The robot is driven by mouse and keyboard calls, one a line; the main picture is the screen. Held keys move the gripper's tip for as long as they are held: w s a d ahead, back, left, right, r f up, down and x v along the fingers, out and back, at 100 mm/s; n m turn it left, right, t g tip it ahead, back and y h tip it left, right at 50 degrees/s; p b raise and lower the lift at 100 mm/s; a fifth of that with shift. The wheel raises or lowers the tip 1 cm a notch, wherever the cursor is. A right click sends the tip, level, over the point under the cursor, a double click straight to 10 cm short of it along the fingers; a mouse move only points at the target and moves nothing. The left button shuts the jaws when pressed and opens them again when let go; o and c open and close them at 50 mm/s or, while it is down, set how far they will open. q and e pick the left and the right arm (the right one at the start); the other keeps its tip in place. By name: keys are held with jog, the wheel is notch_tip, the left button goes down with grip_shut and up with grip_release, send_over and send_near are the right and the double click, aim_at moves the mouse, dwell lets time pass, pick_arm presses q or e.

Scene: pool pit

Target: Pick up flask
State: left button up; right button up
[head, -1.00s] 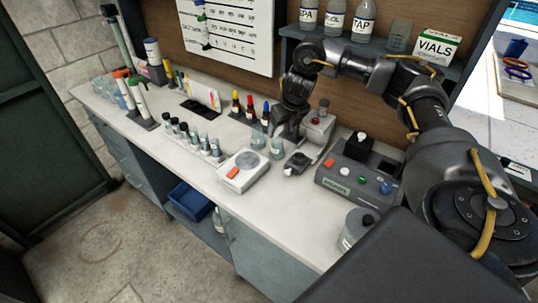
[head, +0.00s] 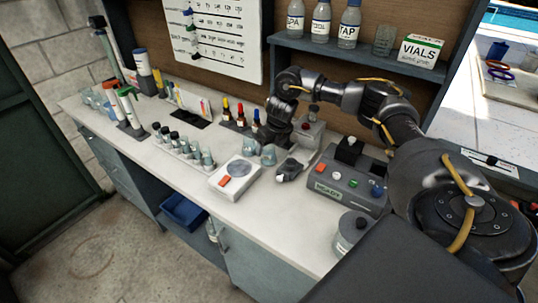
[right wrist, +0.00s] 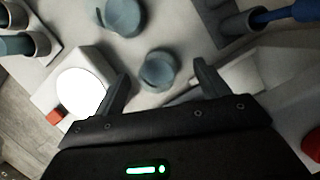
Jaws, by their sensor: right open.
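Two small blue-grey flasks stand side by side on the bench in the head view: the nearer flask (head: 268,156) and the farther flask (head: 250,147). My right gripper (head: 271,141) is beside and just above them, dark and partly blending with its wrist. In the right wrist view the open fingers (right wrist: 160,88) straddle the line to one flask (right wrist: 160,70), which lies between and slightly beyond the tips. The other flask (right wrist: 122,15) is farther up and left. Nothing is held; contact is not visible. My left gripper is not in view.
A white scale (head: 226,187) with a red button stands left of the flasks. A rack of vials (head: 183,146) is farther left. A dark grey tool (head: 290,170) and a READY box (head: 352,188) stand right. Dropper bottles (head: 240,116) stand behind.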

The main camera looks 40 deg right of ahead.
aim_at(268, 151)
jog(key=x, duration=0.3)
jog(key=shift+w+a+f+p, duration=0.1)
jog(key=shift+w+f+p, duration=0.1)
jog(key=shift+f+p, duration=0.15)
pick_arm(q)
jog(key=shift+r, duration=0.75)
pick_arm(e)
jog(key=shift+r, duration=0.1)
jog(key=c, duration=1.1)
jog(key=shift+o, duration=0.2)
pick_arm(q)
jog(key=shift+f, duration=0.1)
